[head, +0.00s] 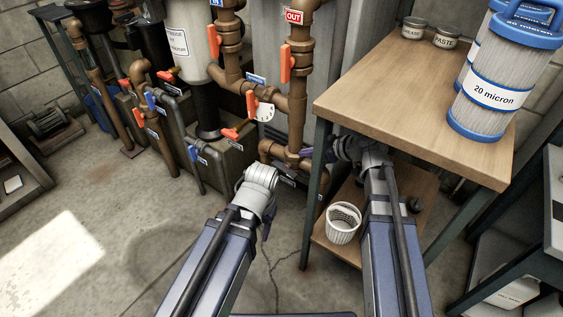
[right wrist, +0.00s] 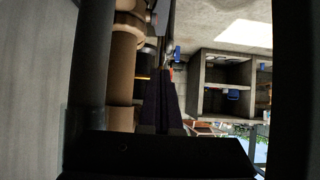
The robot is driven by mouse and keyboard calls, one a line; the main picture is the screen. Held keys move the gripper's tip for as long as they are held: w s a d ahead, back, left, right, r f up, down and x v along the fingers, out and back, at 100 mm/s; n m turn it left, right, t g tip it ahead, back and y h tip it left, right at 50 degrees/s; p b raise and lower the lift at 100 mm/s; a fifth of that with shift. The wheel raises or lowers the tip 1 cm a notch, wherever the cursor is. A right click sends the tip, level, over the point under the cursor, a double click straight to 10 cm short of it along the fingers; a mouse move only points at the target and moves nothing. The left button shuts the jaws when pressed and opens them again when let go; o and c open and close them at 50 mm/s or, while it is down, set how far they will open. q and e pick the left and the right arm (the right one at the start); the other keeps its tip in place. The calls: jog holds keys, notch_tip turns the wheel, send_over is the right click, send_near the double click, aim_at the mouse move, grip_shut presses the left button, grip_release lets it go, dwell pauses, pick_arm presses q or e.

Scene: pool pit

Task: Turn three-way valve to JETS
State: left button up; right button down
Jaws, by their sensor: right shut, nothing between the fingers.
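In the head view an orange handle (head: 250,103) sits on a brown pipe junction beside a white round plate (head: 266,112). This looks like the three-way valve, but its markings are too small to read. My right gripper (head: 306,153) is shut and empty, low beside the brown pipes at the table's left edge, below and right of that handle and apart from it. In the right wrist view its dark fingers (right wrist: 162,100) lie together near a brown pipe (right wrist: 122,65). My left gripper (head: 265,228) hangs mostly hidden behind its own wrist, away from the pipes.
A wooden table (head: 400,85) with filter cartridges (head: 493,97) and two jars stands close on the right of my right arm. A white basket (head: 343,222) sits on its lower shelf. Other orange-handled valves (head: 287,62) line the pipes.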

jog(key=b, duration=0.7)
send_near(277, 164)
jog(key=w+a, duration=0.1)
jog(key=a, duration=0.1)
jog(key=w+a+f, duration=0.1)
jog(key=w+a, duration=0.1)
jog(key=shift+w, duration=0.1)
jog(key=shift+w+a+f+b, duration=0.1)
jog(key=shift+a+f+b, duration=0.1)
jog(key=shift+f+b, duration=1.05)
jog(key=shift+r, duration=0.15)
jog(key=shift+w+a+p, duration=0.1)
jog(key=shift+a+p, duration=0.05)
jog(key=shift+p, duration=0.15)
jog(key=shift+a+f+g+h, duration=0.1)
jog(key=shift+f+g+h, duration=0.2)
jog(key=shift+f+h, duration=0.1)
